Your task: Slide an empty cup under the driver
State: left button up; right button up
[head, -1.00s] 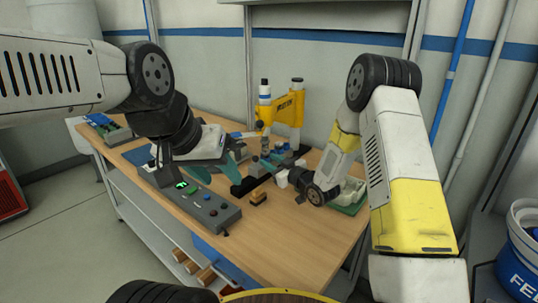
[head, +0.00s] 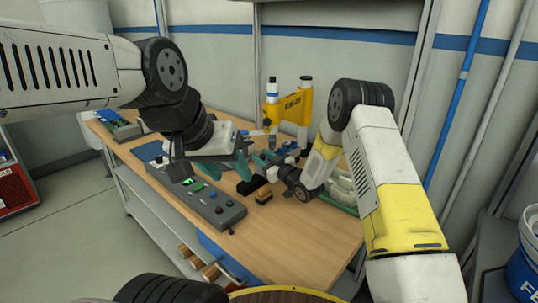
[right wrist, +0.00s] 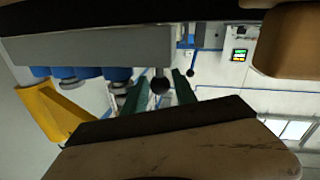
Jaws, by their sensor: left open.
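The driver station is a yellow frame (head: 291,106) with dark-capped posts at the back of the bench; its yellow part (right wrist: 45,108) also shows at left in the right wrist view. My left gripper (head: 241,164) has teal fingers spread apart and empty above the bench, left of the station. My right gripper (head: 272,168) is low in front of the station, its tips partly hidden among small parts. I cannot surely make out a cup.
A grey control box (head: 205,198) with a green display lies at the bench's left front. A small tan and black block (head: 263,193) lies beside it. The wooden bench top (head: 300,235) is clear at the front. A blue bucket (head: 525,265) stands at far right.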

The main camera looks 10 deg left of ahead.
jog(key=shift+c, duration=0.4)
grip_shut()
dwell(0.9)
